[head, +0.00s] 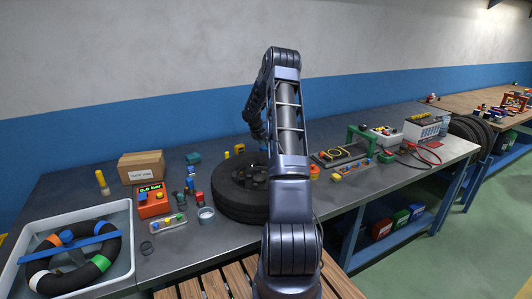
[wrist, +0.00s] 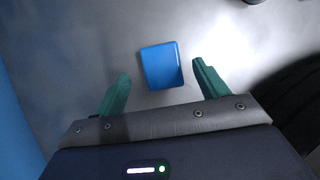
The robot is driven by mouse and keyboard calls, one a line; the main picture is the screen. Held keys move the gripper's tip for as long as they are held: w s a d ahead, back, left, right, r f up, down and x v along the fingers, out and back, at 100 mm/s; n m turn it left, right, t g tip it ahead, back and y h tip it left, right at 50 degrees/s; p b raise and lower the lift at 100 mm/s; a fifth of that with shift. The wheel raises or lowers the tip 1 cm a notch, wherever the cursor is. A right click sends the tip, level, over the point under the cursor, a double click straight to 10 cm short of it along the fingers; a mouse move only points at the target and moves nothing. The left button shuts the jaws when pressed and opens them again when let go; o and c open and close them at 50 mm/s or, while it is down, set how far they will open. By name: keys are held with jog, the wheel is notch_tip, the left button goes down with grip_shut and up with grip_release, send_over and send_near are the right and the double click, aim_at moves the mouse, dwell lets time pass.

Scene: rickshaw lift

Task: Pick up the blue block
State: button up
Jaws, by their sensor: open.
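The blue block (wrist: 162,66) lies on the grey bench top in the wrist view. It is a small box with rounded corners, slightly turned. My gripper (wrist: 161,73) is open, with one green finger on each side of the block and clear gaps on both sides. The block lies between and a little beyond the fingertips in the picture; how high the fingers are above the bench I cannot tell. In the head view my arm hides the gripper's tips, and I cannot make out this block there.
A cardboard box (head: 141,167), a red meter (head: 152,201) and a grey tub (head: 128,262) are to the left. The blue-banded wall is behind.

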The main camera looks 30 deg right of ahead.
jog(key=shift+x, duration=1.95)
jog(key=shift+s+a, duration=0.1)
jog(key=c, duration=1.1)
